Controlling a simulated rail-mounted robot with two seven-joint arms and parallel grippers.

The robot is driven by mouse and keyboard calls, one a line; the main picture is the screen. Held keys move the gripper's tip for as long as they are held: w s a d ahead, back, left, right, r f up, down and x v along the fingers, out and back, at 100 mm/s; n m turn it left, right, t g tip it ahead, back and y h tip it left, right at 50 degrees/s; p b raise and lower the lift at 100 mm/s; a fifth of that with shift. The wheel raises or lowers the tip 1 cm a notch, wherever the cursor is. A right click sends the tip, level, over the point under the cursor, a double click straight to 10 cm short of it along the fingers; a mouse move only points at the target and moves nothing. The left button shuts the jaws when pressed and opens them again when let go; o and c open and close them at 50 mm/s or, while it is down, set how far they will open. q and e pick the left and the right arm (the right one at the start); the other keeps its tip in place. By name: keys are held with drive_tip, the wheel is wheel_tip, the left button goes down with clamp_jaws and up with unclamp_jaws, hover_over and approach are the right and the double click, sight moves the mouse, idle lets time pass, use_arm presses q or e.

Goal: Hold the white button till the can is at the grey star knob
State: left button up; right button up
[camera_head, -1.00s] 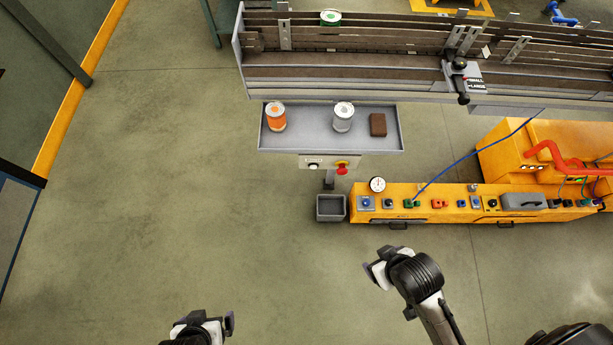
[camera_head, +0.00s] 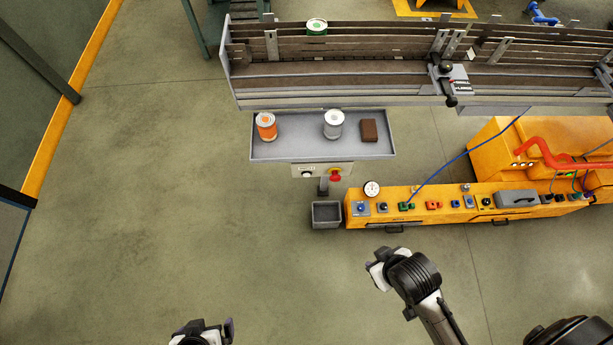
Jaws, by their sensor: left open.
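The white button (camera_head: 307,174) is on the small panel (camera_head: 321,169) under the grey tray, left of a red button (camera_head: 335,175). A black-knobbed fitting (camera_head: 447,67) sits on the conveyor; I cannot make out a grey star knob. My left gripper (camera_head: 207,328) is open and empty at the bottom edge, well below the button and partly cut off. My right gripper (camera_head: 378,268) is below the yellow bench, clear of everything; its jaw opening is unclear.
The grey tray (camera_head: 285,151) holds an orange can (camera_head: 266,127), a grey-white can (camera_head: 334,124) and a brown block (camera_head: 369,131). A grey bin (camera_head: 326,215) stands beside the yellow control bench (camera_head: 420,217). Floor on the left is clear.

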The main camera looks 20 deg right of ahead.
clamp_jaws()
idle(1.2)
